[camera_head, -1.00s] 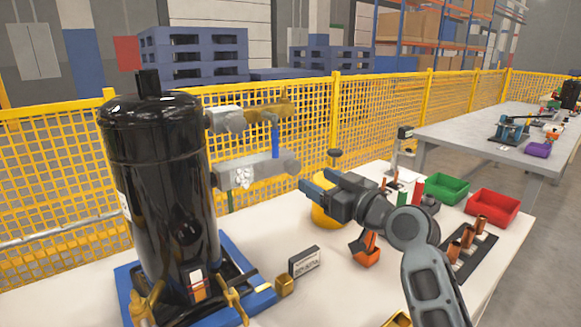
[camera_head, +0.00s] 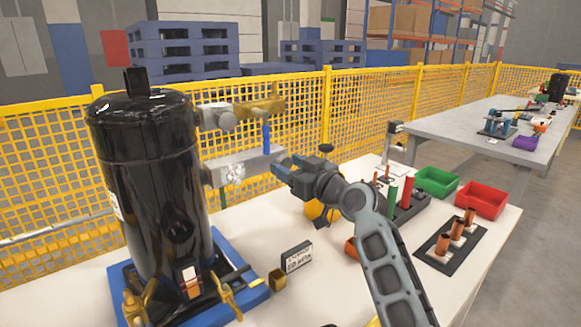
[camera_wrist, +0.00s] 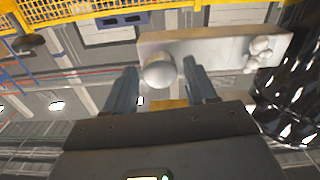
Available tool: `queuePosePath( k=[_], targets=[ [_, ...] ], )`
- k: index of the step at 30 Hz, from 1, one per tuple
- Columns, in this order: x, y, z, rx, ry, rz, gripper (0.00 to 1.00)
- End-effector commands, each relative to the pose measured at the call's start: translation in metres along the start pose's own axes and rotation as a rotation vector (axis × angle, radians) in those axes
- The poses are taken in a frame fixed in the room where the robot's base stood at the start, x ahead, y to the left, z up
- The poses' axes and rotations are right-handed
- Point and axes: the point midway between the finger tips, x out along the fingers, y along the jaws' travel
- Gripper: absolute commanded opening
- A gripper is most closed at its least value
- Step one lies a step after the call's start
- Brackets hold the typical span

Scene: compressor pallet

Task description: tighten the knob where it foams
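The black compressor tank (camera_head: 150,170) stands upright at left on a blue base. A pale grey bar (camera_head: 218,172) reaches right from its side, with white foam (camera_head: 234,174) on its front face. The wrist view shows the same bar (camera_wrist: 205,48), a foam cluster (camera_wrist: 259,52) nearer the tank, and a round grey knob (camera_wrist: 160,69) near the bar's other end. My gripper (camera_head: 281,166) is open at the bar's right end. In the wrist view its fingers (camera_wrist: 158,82) lie on both sides of the knob; contact cannot be told.
A grey and brass fitting (camera_head: 238,113) with a blue upright piece (camera_head: 266,135) sits above the bar. Yellow mesh fence (camera_head: 350,110) runs behind. Green (camera_head: 436,182) and red (camera_head: 482,200) bins and a dark rack of copper pieces (camera_head: 452,245) stand at right.

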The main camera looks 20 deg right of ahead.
Motion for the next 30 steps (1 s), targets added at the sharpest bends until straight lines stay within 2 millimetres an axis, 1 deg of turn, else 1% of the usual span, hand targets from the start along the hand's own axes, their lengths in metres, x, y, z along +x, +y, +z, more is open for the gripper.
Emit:
queuePosePath(
  k=[1,2,14,15,23,30],
  targets=[
    [-0.0001,0.0000,0.0001,0.000,0.000,0.000,0.51],
    [-0.0001,0.0000,0.0001,0.000,0.000,0.000,0.48],
    [-0.0003,-0.0001,0.0002,0.000,0.000,0.000,0.10],
    [-0.0003,0.0000,0.0002,0.000,0.000,0.000,0.09],
    [-0.0003,-0.0001,0.0001,0.032,-0.001,0.000,0.09],
    [-0.0002,-0.0006,-0.0002,0.162,-0.001,-0.001,0.09]
  ],
)
